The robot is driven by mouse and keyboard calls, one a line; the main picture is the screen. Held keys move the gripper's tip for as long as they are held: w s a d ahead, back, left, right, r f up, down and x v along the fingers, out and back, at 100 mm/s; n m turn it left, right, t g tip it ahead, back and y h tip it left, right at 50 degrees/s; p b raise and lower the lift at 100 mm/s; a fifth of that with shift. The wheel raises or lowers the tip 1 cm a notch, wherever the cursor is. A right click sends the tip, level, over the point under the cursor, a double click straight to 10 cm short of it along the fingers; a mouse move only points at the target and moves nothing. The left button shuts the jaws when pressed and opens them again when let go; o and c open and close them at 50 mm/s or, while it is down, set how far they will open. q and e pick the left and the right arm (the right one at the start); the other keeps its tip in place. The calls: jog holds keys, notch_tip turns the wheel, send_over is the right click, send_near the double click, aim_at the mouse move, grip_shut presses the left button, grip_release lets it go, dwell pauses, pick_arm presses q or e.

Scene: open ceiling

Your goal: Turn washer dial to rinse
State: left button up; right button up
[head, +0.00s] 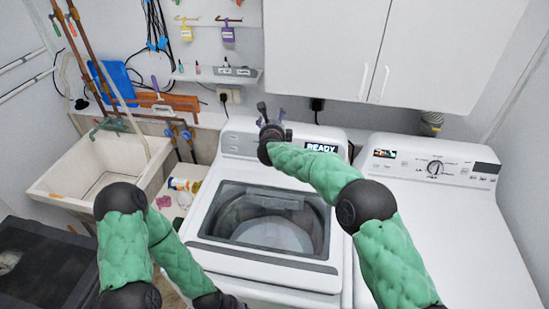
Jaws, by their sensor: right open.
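The white washer (212,212) stands in the middle with its dark-rimmed lid window facing up. Its display (321,147) reads READY on the back control panel (237,140). My right gripper (271,111) is open at the panel, left of the display. I cannot tell whether it touches anything. The washer dial is not clearly visible; my right gripper and wrist cover that part of the panel. My left arm's wrist (214,300) is at the bottom edge, in front of the washer, and its fingers are out of the picture.
A second white machine (440,230) with a dial (435,168) stands close on the right. A utility sink (70,190) is on the left, with bottles (181,184) between it and the washer. White cabinets (375,50) hang above; a small shelf (215,75) is on the wall.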

notch_tip(320, 180, down, 22)
jog(key=w+b, duration=0.1)
jog(key=b, duration=2)
jog(key=p+x, duration=0.1)
jog(key=x, duration=0.9)
jog(key=shift+w+f, duration=0.3)
jog(key=shift+w, duration=0.05)
jog(key=c, duration=1.1)
